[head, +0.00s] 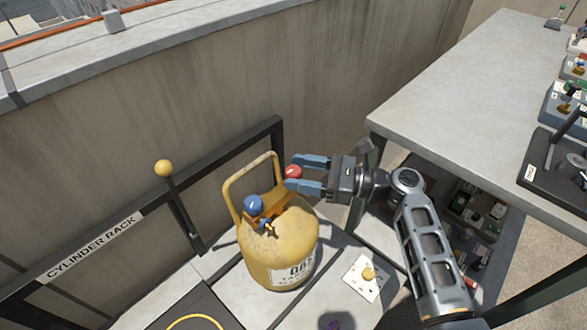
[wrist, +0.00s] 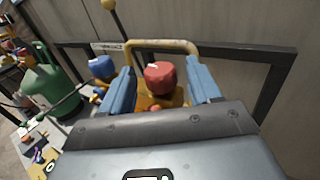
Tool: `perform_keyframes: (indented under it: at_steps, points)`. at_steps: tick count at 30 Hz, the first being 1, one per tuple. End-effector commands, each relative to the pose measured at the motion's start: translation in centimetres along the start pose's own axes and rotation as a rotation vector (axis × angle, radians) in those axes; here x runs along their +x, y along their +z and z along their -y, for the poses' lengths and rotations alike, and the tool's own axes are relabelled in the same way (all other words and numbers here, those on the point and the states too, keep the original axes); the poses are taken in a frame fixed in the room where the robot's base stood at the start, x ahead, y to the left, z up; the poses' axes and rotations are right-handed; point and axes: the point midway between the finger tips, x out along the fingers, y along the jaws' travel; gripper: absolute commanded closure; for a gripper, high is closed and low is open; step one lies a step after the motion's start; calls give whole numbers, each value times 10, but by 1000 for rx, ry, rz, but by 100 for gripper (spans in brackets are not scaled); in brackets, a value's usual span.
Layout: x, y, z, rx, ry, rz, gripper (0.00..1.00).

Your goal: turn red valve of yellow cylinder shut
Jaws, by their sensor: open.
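The yellow cylinder (head: 275,252) stands upright in front of the dark rack rail, with a curved yellow handle behind its top. Its red valve (head: 293,172) is a round knob with a white mark on top; it also shows in the wrist view (wrist: 160,78). A blue knob (head: 254,204) sits on the cylinder's other side, left of the red one. My gripper (head: 308,175) is open with blue fingers, one on each side of the red valve. In the wrist view the knob lies between the fingers, with gaps visible on both sides.
A black lever with a yellow ball (head: 164,168) rises from the rack at left. A grey table (head: 470,95) stands at right, above a shelf with bins. A green cylinder (wrist: 52,88) shows at left in the wrist view. A concrete wall (head: 190,110) closes the back.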

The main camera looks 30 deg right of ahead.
Motion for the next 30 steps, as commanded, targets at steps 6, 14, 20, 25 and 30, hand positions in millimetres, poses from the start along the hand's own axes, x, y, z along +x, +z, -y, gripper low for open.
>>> perform_keyframes:
  at_steps: [6, 14, 20, 25, 30]
  points:
    - [18, 0, 0, 0, 0, -1, 38]
    - [20, 0, 0, -1, -1, -1, 38]
    - [20, 0, 0, -1, -1, -1, 54]
    - [20, 0, 0, -1, -1, -1, 71]
    - [20, 0, 0, -1, -1, -1, 87]
